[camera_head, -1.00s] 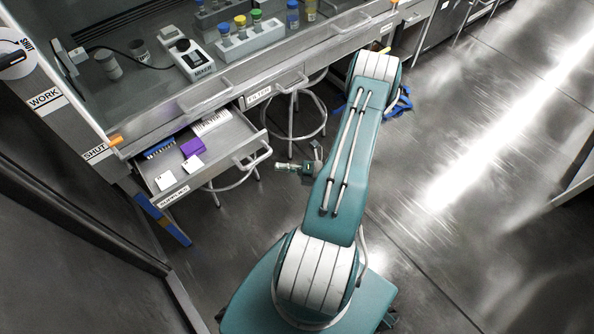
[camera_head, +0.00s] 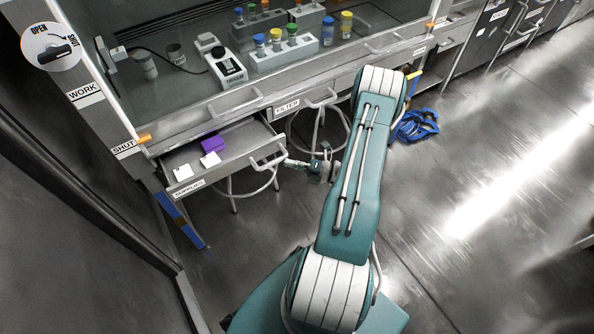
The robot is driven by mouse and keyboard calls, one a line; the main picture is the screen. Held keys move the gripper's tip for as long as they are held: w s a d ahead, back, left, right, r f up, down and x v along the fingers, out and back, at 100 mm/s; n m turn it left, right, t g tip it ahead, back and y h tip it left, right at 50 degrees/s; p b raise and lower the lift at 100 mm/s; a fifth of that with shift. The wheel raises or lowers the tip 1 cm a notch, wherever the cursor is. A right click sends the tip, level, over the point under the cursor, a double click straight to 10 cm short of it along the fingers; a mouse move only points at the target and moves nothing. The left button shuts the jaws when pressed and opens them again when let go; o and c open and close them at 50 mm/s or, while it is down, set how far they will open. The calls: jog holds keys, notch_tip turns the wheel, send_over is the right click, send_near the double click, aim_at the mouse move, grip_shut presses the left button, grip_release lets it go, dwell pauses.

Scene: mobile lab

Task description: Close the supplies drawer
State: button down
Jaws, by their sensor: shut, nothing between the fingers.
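The supplies drawer (camera_head: 229,140) is partly open at the lower left of the bench. Its front carries a SUPPLIES label (camera_head: 189,188) and a bar handle (camera_head: 270,164). A purple box (camera_head: 211,150) and small white items (camera_head: 183,172) lie inside. My gripper (camera_head: 287,163) is shut and empty, just right of the drawer handle and pointing left towards it. I cannot tell whether the fingertips touch the handle. My arm covers part of the area to the right.
A FILTER drawer (camera_head: 289,106) is beside it, shut. A stool (camera_head: 318,125) stands under the bench behind my gripper. Blue coiled material (camera_head: 417,125) lies on the floor. Open floor lies right.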

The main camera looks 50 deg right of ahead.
aim_at(276, 145)
jog(key=w+d, duration=0.1)
jog(key=w, duration=0.3)
jog(key=w+d, duration=0.1)
jog(key=w, duration=0.3)
jog(key=w+d, duration=0.1)
jog(key=w, duration=0.3)
jog(key=shift+w, duration=0.5)
jog(key=shift+d, duration=0.1)
jog(key=shift+r, duration=0.1)
jog(key=s, duration=0.1)
jog(key=s+f, duration=0.1)
jog(key=s+a, duration=0.1)
jog(key=s, duration=0.1)
jog(key=shift+s+f, duration=0.1)
jog(key=shift+f, duration=0.05)
jog(key=v, duration=1)
